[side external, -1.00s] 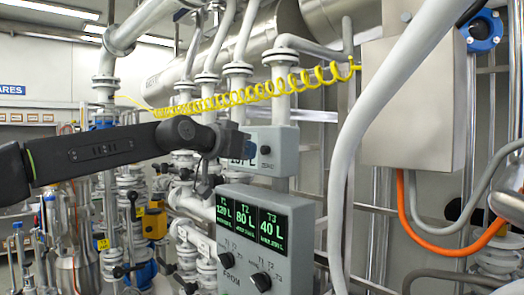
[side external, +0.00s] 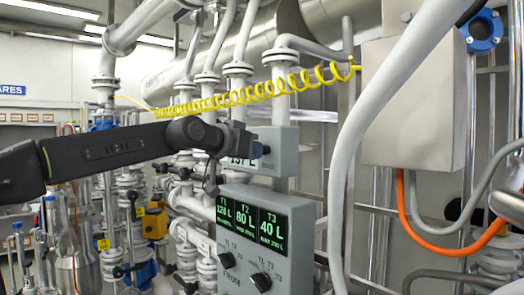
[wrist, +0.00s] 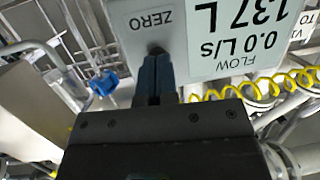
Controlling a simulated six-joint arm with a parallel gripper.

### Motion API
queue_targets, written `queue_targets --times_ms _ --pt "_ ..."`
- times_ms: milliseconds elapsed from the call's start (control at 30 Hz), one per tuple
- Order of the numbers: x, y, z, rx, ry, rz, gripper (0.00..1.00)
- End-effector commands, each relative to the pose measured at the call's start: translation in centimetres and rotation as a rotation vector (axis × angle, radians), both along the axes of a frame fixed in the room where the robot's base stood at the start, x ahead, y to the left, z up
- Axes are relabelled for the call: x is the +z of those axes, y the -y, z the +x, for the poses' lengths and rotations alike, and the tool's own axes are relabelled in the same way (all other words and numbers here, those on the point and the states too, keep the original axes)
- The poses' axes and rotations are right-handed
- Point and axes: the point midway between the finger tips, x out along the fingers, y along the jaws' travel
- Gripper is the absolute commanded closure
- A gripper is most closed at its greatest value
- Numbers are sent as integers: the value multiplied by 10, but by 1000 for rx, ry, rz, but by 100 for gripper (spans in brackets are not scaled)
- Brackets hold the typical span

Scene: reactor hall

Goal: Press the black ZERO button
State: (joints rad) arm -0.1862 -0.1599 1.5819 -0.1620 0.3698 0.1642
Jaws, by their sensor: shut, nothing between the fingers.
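The black ZERO button (side external: 266,149) sits on the front of the small grey flow box (side external: 284,160), right of its display. In the wrist view, the box is upside down, with the ZERO label (wrist: 155,19) above the dark button (wrist: 155,49). My gripper (side external: 256,149) is shut and empty, close in front of the box and partly covering its display. In the wrist view, my blue fingertips (wrist: 157,59) line up with the button and hide most of it. I cannot tell whether they touch it.
Below the flow box stands a larger grey panel (side external: 300,250) with T1, T2, T3 displays and two black knobs. A yellow coiled hose (side external: 240,97) runs just above my wrist. A thick pale hose (side external: 352,150) and white pipes are to the right and behind.

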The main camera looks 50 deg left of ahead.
Motion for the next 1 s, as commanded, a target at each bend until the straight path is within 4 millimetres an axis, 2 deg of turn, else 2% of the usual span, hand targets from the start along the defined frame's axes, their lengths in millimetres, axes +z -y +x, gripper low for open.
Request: queue_targets --times_ms 300,433,1000 --pt "0 0 10 0 0 0 100" --pt "0 0 7 0 1 0 100" --pt "1 0 -46 1 1 0 100"
